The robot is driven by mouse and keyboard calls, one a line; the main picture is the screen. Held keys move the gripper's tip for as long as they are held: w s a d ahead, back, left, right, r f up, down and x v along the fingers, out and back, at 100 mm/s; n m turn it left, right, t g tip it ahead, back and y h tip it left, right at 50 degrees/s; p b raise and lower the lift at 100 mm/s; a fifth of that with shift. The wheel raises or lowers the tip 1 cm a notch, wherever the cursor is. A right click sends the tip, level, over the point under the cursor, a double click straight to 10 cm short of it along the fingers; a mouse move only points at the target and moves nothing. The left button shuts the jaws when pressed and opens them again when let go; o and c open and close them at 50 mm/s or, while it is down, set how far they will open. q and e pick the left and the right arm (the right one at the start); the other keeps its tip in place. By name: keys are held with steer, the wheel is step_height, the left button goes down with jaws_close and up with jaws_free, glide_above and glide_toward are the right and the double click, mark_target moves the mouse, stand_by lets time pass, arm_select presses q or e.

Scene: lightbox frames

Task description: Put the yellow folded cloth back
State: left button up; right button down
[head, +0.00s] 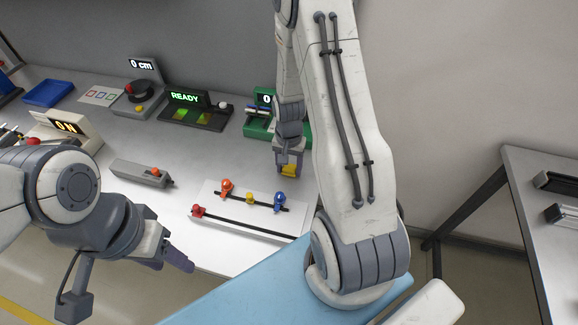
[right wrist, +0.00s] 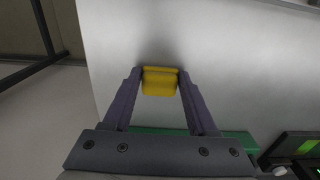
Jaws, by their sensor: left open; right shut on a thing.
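The yellow folded cloth (right wrist: 160,82) is between the fingertips of my right gripper (right wrist: 160,84), which is shut on it. In the head view the cloth (head: 289,170) shows at the tip of the right gripper (head: 288,160), over the far right part of the table, behind the slider board. I cannot tell whether the cloth touches the table top. My left gripper (head: 178,258) is open and empty at the lower left, in front of the table's near edge; its fingers partly overlap in this view.
A white board (head: 214,196) with coloured sliders lies on the table near the right gripper. A green device (head: 257,126) with a display stands behind it. A READY device (head: 196,112), a grey box (head: 140,173) and a blue tray (head: 47,93) are further left. Another table (head: 524,190) stands right.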

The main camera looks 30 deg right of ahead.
mark_target(289, 168)
steer(key=shift+c, duration=1)
jaws_free()
step_height(289, 168, up, 12)
steer(key=s+a+r+n, duration=0.3)
steer(key=a+n, duration=0.1)
steer(key=a, duration=0.5)
steer(key=s+a+r+n, duration=0.3)
steer(key=s+a+n, duration=0.15)
steer(key=a, duration=0.35)
steer(key=s+a+r+n, duration=0.1)
steer(key=s+a+n, duration=0.2)
steer(key=s+n, duration=0.1)
steer(key=s+a+r+n+y, duration=0.1)
steer(key=s+a+r+n, duration=0.1)
steer(key=s+a+n, duration=0.2)
steer(key=s, duration=0.3)
steer(key=shift+s+a+b, duration=0.2)
steer(key=shift+s+b, duration=0.05)
steer(key=shift+b, duration=0.15)
steer(key=shift+n, duration=0.25)
